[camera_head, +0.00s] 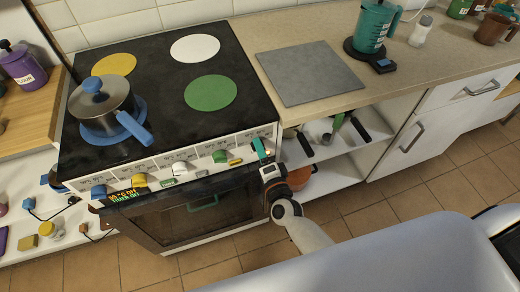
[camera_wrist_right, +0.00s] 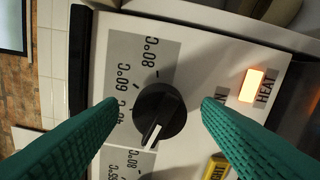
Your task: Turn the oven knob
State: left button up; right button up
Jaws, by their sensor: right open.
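The oven (camera_head: 185,205) stands at the left in the head view, with a row of knobs on its front panel. They include a blue knob (camera_head: 98,192), a yellow knob (camera_head: 140,181), a white knob (camera_head: 180,168) and a green knob (camera_head: 220,157). My right gripper (camera_head: 261,150) is at the right end of this panel. In the right wrist view a black knob (camera_wrist_right: 160,112) with a white pointer sits between my open right gripper's teal fingertips (camera_wrist_right: 160,104), with gaps on both sides. The fingers hide this knob in the head view. My left gripper is not in view.
An orange light marked HEAT (camera_wrist_right: 252,86) glows beside the black knob. A pot (camera_head: 102,100) stands on the hob's blue burner, its handle pointing toward the front. A worktop (camera_head: 285,35) and open shelf (camera_head: 335,160) adjoin the oven on the right.

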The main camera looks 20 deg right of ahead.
jog(key=s+b, duration=0.1)
jog(key=s, duration=1)
jog(key=shift+d, duration=0.15)
jog(key=shift+f, duration=0.1)
jog(key=s+d+f+n+g+y, duration=0.1)
jog(key=s+f+n+g, duration=0.35)
jog(key=f, duration=0.85)
jog(key=s+f+n+g+y, duration=0.1)
jog(key=s+f+n+g, duration=0.4)
jog(key=f, duration=0.9)
jog(key=s+d+f+n+g+h, duration=0.1)
jog(key=s+d+f+n+g, duration=0.1)
jog(key=s+f, duration=0.2)
jog(key=s+d+f+n+g, duration=0.2)
jog(key=s+f, duration=0.3)
jog(key=s, duration=0.5)
jog(key=s+d+f+n+g+h, duration=0.1)
jog(key=s+d+f+n+g, duration=0.2)
jog(key=s, duration=0.5)
jog(key=shift+f+n+h, duration=0.3)
jog(key=shift+f+n, duration=0.45)
jog(key=shift+f, duration=0.05)
jog(key=shift+g, duration=0.25)
